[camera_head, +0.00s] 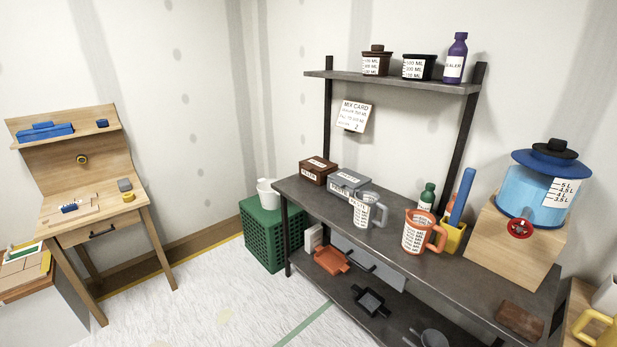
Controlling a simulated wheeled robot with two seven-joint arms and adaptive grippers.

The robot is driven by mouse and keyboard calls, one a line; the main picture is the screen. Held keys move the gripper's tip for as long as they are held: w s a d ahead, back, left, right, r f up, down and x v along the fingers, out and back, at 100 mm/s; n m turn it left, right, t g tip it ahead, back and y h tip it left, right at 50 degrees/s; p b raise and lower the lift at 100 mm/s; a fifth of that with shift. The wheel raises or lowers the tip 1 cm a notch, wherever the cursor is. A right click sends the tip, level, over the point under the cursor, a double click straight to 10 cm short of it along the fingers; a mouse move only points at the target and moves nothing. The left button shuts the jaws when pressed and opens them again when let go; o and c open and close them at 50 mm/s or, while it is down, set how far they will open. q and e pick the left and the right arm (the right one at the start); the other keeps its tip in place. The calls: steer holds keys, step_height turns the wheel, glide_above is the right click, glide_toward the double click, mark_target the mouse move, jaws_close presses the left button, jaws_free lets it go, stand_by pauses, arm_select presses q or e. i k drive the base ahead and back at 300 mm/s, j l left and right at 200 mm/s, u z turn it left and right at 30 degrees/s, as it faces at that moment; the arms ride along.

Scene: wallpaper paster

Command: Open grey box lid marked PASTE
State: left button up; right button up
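A grey box (347,183) stands on the dark workbench top in the head view, near the bench's left end. Its label is partly legible and its lid looks shut. A brown box (318,170) with a label stands just to its left. A clear grey measuring jug (366,209) stands in front and to the right of the grey box and partly covers it. Neither of my grippers shows in this view.
The dark workbench (390,235) also holds an orange jug (416,232), a yellow holder (453,236) and a blue water dispenser (535,190). A shelf (400,82) runs above the bench. A green crate (262,240) stands left of it. The floor in front is clear.

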mark_target(344, 176)
steer(key=i+l, duration=0.15)
steer(key=i, duration=0.75)
steer(key=i+l, duration=0.1)
steer(key=i, duration=0.85)
